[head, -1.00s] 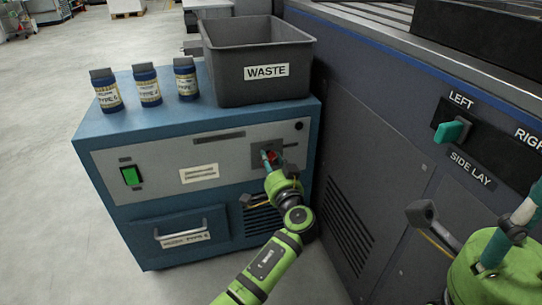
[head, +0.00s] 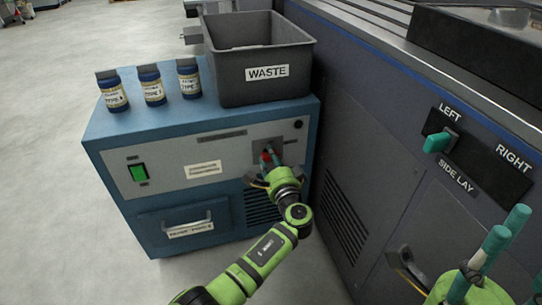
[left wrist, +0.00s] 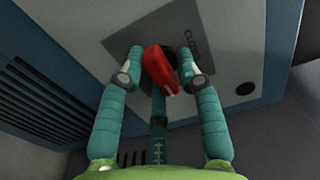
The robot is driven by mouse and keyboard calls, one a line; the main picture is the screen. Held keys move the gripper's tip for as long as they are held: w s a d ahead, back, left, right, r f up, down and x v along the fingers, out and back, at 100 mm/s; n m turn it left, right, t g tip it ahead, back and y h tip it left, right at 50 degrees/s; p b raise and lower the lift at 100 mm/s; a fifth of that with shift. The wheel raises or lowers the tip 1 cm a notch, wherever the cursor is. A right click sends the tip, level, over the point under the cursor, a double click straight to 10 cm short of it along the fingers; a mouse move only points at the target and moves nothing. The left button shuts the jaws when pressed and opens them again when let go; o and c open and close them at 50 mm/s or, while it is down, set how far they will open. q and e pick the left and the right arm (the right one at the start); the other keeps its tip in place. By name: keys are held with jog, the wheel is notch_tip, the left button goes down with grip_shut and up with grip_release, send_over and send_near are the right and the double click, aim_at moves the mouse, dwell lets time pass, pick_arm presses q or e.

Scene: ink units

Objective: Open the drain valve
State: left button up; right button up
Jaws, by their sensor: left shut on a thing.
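The drain valve's red handle (head: 266,156) is on a grey plate (head: 279,146) at the right of the blue cabinet's front panel. My left gripper (head: 270,157) reaches it from the front. In the left wrist view the red handle (left wrist: 158,70) is tilted between the teal fingers, and my left gripper (left wrist: 160,62) is shut on it. The plate's printed word is only partly readable there. My right gripper (head: 504,232) is at the lower right, away from the valve, with teal fingers pointing up; its closure is unclear.
A grey WASTE bin (head: 266,91) and several blue bottles (head: 152,85) stand on the cabinet (head: 111,127). A green switch (head: 138,174) and a drawer (head: 187,222) are on its front. The dark machine with the side lay knob (head: 437,142) stands close on the right.

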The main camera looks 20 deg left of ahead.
pick_arm(q)
jog(key=shift+f, duration=0.3)
jog(key=o, duration=0.9)
jog(key=shift+o, duration=0.2)
jog(key=shift+s+r, duration=0.1)
jog(key=v, duration=1.2)
